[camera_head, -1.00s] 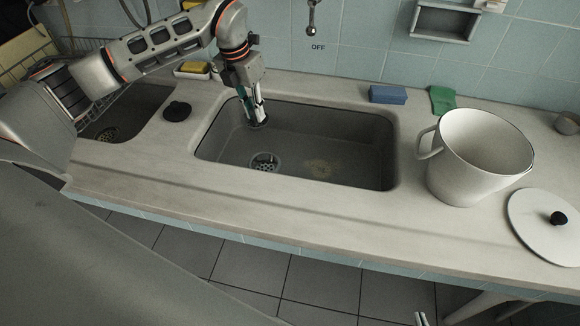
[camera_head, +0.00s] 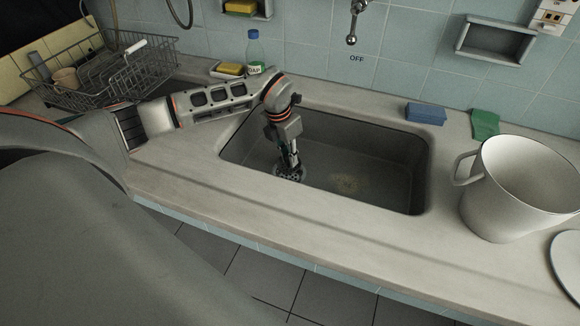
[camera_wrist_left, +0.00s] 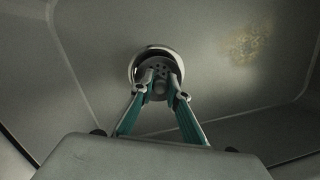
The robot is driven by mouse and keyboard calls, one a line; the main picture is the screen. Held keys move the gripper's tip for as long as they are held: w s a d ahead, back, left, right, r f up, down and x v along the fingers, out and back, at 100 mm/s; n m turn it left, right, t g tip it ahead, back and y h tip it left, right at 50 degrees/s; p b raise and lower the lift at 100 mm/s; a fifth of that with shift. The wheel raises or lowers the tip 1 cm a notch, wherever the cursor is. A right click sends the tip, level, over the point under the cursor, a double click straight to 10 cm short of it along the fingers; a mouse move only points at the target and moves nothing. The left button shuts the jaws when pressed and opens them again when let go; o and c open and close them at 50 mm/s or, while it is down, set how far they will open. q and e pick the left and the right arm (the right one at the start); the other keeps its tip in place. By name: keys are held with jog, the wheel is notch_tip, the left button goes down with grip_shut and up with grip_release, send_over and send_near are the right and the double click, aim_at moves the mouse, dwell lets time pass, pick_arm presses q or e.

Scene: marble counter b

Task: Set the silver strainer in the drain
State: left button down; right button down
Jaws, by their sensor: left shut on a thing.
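The silver strainer (camera_wrist_left: 158,72) is a small perforated metal disc with a centre knob. My left gripper (camera_wrist_left: 159,84) is shut on that knob, between its teal-sided fingers. My right gripper is out of view.
A white pot (camera_head: 510,195) stands right of the sink. A blue sponge (camera_head: 425,113) and green cloth (camera_head: 485,123) lie behind it. A soap bottle (camera_head: 254,55) and wire rack (camera_head: 105,75) are at the back left. A brownish stain (camera_head: 345,183) marks the sink floor.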

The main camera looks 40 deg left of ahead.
aim_at(289, 167)
pick_arm(q)
notch_tip(289, 167, down, 4)
jog(key=shift+f+b, duration=0.25)
jog(key=shift+b, duration=0.15)
jog(key=shift+r, duration=0.1)
jog(key=c, duration=2)
grip_release()
jog(key=shift+o, duration=0.2)
